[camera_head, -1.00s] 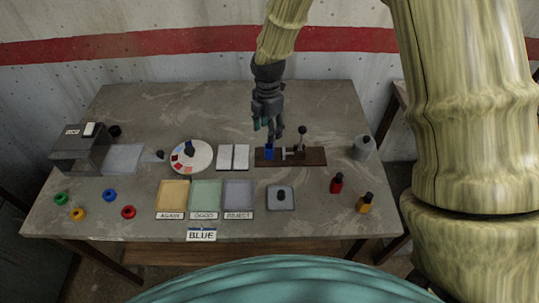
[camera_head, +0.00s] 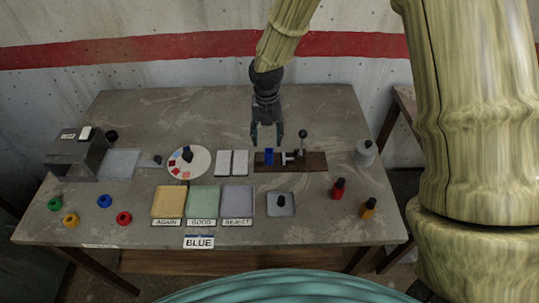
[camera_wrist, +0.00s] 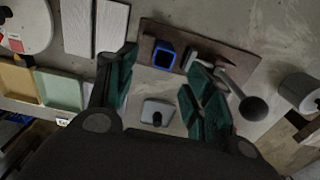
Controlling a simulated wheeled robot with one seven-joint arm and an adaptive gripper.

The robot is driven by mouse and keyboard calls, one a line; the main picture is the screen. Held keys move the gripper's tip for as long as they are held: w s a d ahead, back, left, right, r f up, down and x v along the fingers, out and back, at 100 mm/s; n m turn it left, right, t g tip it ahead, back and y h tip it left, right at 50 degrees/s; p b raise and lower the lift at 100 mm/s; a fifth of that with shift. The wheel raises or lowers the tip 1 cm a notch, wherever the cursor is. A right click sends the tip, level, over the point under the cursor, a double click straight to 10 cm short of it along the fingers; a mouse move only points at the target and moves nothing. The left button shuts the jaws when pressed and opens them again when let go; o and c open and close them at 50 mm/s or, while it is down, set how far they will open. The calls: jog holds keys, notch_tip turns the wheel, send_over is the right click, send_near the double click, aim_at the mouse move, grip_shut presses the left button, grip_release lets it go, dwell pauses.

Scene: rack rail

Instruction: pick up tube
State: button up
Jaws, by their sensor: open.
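The blue tube (camera_head: 269,157) stands upright on the dark wooden board (camera_head: 313,163), at the left of a metal clamp with a lever (camera_head: 302,143). In the wrist view the tube (camera_wrist: 163,57) shows a square, hollow top, and the clamp with its round black lever knob (camera_wrist: 253,108) is to its right. My gripper (camera_head: 267,134) is open and empty, above and just behind the tube in the head view. In the wrist view its green-padded fingers (camera_wrist: 165,78) are apart, with the tube seen between them near the upper edge. The gap in height is hard to judge.
Two white pads (camera_head: 232,163) and a round dial (camera_head: 188,160) lie left of the board. Yellow, green and grey trays (camera_head: 238,200) and a small grey tray (camera_head: 289,207) are in front. A grey cylinder (camera_head: 365,152) and red and amber bottles (camera_head: 338,189) stand at right.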

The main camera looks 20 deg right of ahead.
aim_at(269, 150)
jog(key=shift+s+d+f+p, duration=0.15)
jog(key=shift+f+p, duration=0.6)
jog(key=shift+f, duration=0.95)
jog(key=shift+w+d+f+p, duration=0.15)
jog(key=shift+f+p, duration=0.6)
jog(key=shift+f, duration=0.95)
jog(key=shift+s, duration=0.15)
jog(key=c, duration=0.9)
